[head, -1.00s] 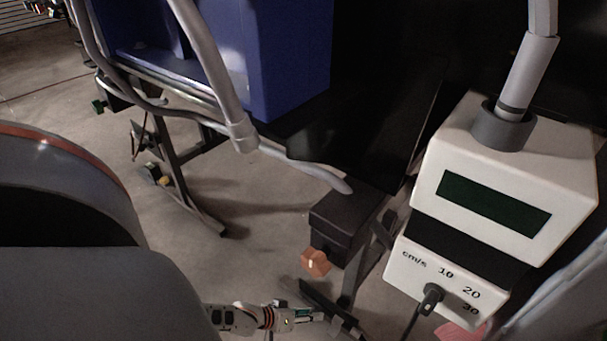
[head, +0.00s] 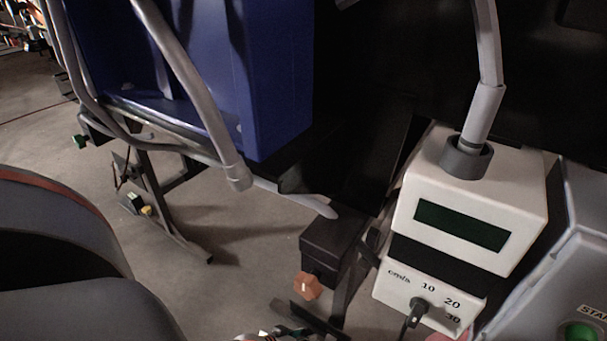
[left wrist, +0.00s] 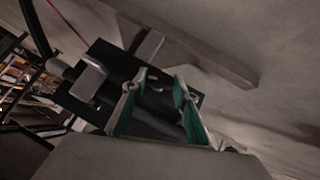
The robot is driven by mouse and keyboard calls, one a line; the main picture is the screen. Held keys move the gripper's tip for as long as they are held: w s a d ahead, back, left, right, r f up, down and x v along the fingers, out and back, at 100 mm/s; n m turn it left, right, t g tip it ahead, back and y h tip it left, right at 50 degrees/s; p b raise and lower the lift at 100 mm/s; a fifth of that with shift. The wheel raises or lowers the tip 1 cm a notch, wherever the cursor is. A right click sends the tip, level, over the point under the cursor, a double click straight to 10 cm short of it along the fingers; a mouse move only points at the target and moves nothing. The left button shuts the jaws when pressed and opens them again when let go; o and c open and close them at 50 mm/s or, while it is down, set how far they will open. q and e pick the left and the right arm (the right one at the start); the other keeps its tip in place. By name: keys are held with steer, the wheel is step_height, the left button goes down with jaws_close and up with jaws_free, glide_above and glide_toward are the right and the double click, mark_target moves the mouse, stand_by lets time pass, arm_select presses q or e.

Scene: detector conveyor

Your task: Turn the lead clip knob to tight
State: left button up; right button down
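An orange knob (head: 307,285) with a pale mark sits on the front of a small black box (head: 332,240) under the conveyor. I take it for the lead clip knob, but I see no label on it. My left gripper (head: 280,334) is partly in view at the bottom edge of the head view, below the knob and apart from it. In the left wrist view its two green-padded fingers (left wrist: 160,88) are spread, with nothing seen held between them. A dark block (left wrist: 105,72) lies beyond the fingers there; the orange knob cannot be made out. My right gripper is not seen.
A white speed box (head: 470,215) with a dial marked cm/s stands right of the knob. A blue housing (head: 280,80) and grey hose (head: 195,85) are above left. A green knob (head: 80,141) is far left. Black stand legs (head: 345,285) stand close beside the orange knob.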

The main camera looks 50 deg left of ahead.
arm_select(q)
steer(key=shift+o, duration=1.3)
steer(key=shift+s+a+r, duration=0.1)
steer(key=shift+s+r, duration=0.3)
steer(key=shift+s, duration=0.15)
steer(key=v, duration=1)
steer(key=shift+s+r, duration=0.2)
steer(key=shift+r, duration=0.05)
